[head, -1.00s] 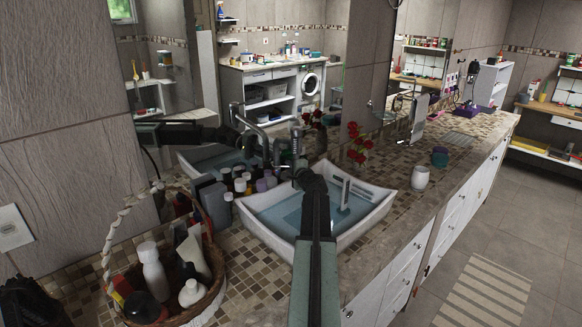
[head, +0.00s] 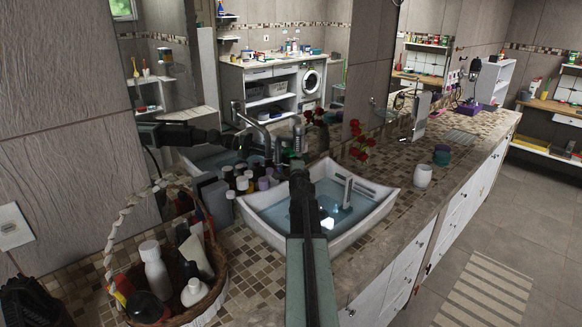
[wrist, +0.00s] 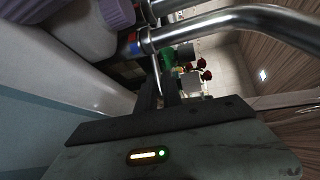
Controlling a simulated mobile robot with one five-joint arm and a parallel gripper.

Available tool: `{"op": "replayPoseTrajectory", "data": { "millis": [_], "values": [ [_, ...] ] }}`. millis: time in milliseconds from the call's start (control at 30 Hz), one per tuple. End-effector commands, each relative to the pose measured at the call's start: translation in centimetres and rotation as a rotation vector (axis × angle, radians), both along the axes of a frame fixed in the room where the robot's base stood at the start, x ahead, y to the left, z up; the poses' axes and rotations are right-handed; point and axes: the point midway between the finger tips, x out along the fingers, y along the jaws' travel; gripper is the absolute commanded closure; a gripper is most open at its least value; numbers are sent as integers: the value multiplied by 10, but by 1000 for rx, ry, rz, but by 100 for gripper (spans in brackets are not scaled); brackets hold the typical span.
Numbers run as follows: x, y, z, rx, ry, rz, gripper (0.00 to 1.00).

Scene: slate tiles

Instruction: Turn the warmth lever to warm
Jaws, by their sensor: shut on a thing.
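The metal tap (head: 262,132) stands behind the white sink basin (head: 382,203), its spout curving above it. In the wrist view the tap's shiny pipe (wrist: 225,22) crosses the top, with a small blue and red mark (wrist: 134,40) near its collar. A thin silver lever (wrist: 157,72) comes down from the collar to my gripper (wrist: 161,92). My gripper's dark fingers are shut on this lever. In the head view my gripper (head: 298,160) is at the tap behind the basin, and my arm hides part of the basin. The lever's grip point is partly hidden.
Several bottles (head: 242,184) crowd left of the basin, close to my gripper. A wicker basket (head: 213,284) of toiletries stands at the front left. Red roses (head: 358,152) stand behind the basin. A white cup (head: 422,176) is to the right on the tiled counter.

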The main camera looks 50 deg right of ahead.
Motion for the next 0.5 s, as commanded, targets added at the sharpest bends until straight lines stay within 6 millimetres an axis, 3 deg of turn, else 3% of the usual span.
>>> {"op": "replayPoseTrajectory", "data": {
  "millis": [300,400,500],
  "values": [
    [2,0,0,2,-1,0,100],
    [0,-1,0,1,-1,-2,69],
    [-2,-3,1,0,-1,-5,69]
  ]
}}
